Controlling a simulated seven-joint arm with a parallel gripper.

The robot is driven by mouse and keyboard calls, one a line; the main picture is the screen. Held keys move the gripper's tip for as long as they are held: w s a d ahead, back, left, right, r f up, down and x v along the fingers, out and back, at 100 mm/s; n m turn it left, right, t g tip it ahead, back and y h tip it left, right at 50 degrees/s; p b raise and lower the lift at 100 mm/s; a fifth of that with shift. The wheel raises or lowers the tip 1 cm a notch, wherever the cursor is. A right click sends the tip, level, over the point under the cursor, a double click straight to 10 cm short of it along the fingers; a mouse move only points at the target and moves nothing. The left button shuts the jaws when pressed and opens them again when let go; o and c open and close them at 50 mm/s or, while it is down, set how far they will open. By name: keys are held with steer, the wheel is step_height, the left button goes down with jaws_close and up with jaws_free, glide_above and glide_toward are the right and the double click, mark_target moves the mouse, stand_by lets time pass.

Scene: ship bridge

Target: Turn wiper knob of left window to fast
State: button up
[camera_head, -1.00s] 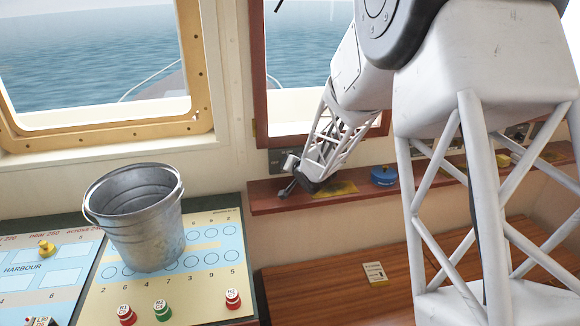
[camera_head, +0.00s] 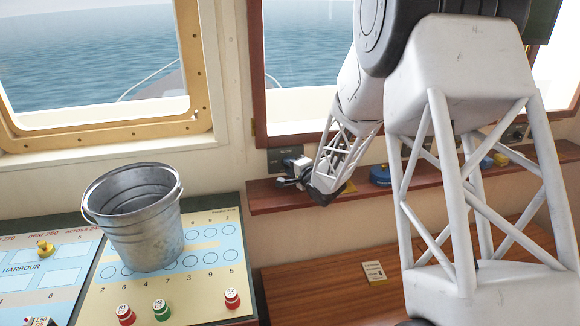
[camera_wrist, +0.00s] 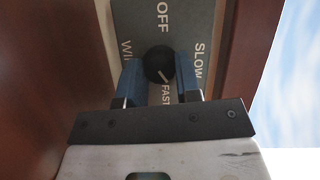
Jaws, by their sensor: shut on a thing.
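The wiper knob (camera_wrist: 157,60) is round and black with a light pointer line. It sits on a grey plate (camera_wrist: 203,20) lettered OFF, SLOW and FAST. In the wrist view the line points down and slightly right, towards the word FAST; whether it lines up exactly I cannot tell. My gripper (camera_wrist: 158,72) has blue fingers on both sides of the knob and is shut on it. In the head view my gripper (camera_head: 290,178) is at the small plate (camera_head: 284,153) below the red-brown window frame; the knob is hidden there.
A red-brown shelf (camera_head: 275,197) runs just below my gripper, with a blue round object (camera_head: 380,174) on it. A metal bucket (camera_head: 140,225) stands on the chart board at left. A small card (camera_head: 374,272) lies on the wooden surface.

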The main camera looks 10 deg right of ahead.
steer(key=shift+m+t, duration=0.3)
steer(key=shift+m, duration=0.6)
steer(key=o, duration=0.9)
steer(key=shift+s+d, duration=0.1)
steer(key=shift+s, duration=0.05)
steer(key=shift+v, duration=3.75)
steer(key=shift+d, duration=0.1)
